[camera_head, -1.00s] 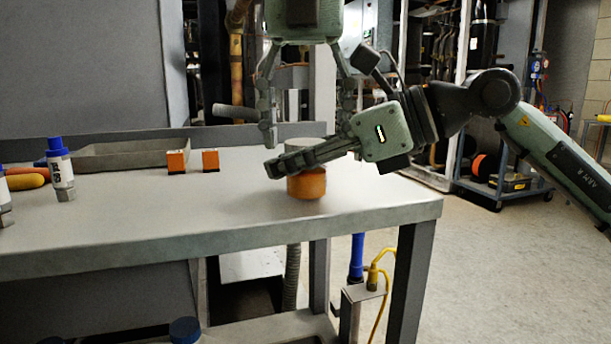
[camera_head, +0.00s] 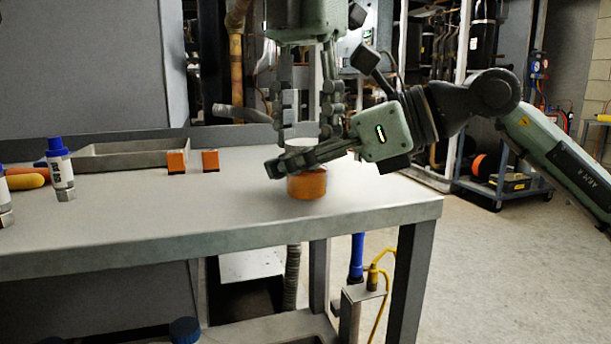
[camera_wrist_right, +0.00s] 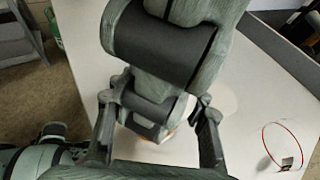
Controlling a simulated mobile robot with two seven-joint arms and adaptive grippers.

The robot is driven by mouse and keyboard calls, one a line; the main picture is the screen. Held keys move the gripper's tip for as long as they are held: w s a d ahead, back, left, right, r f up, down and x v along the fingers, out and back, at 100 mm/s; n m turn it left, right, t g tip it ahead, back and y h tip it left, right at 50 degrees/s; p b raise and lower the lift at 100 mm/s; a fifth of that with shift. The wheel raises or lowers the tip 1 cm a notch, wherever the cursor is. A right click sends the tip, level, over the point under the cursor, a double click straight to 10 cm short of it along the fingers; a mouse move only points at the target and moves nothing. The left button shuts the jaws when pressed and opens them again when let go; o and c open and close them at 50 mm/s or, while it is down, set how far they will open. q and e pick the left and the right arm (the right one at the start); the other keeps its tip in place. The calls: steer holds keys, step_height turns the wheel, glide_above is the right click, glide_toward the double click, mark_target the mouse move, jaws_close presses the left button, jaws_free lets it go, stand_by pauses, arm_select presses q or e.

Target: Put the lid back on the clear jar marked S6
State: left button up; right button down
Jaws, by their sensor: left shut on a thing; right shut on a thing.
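The jar (camera_head: 307,186) stands upright near the bench's right end, its lower part orange; I cannot read an S6 mark. A pale grey round piece (camera_head: 303,131), apparently the lid, is above the orange part. My left gripper (camera_head: 306,128) comes down from above, its fingers shut on the sides of this pale piece. My right gripper (camera_head: 287,163) reaches in from the right, level, and is shut around the jar. The fingers hide the joint between lid and jar. In the right wrist view, my left gripper's dark links cover most of the jar.
On the bench (camera_head: 215,215), two orange blocks (camera_head: 176,162) and a grey tray (camera_head: 125,157) lie left of the jar. A blue-capped white bottle (camera_head: 60,168) stands farther left. A thin red ring (camera_wrist_right: 283,147) shows in the right wrist view. The bench's front middle is clear.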

mark_target(306, 141)
arm_select(q)
steer(key=shift+f+m, duration=0.1)
steer(key=shift+m, duration=0.9)
steer(key=o, duration=1.4)
steer(key=shift+c, duration=0.2)
step_height(306, 141, up, 8)
steer(key=shift+f, duration=0.2)
arm_select(e)
steer(key=c, duration=0.8)
jaws_free()
steer(key=shift+o, duration=0.2)
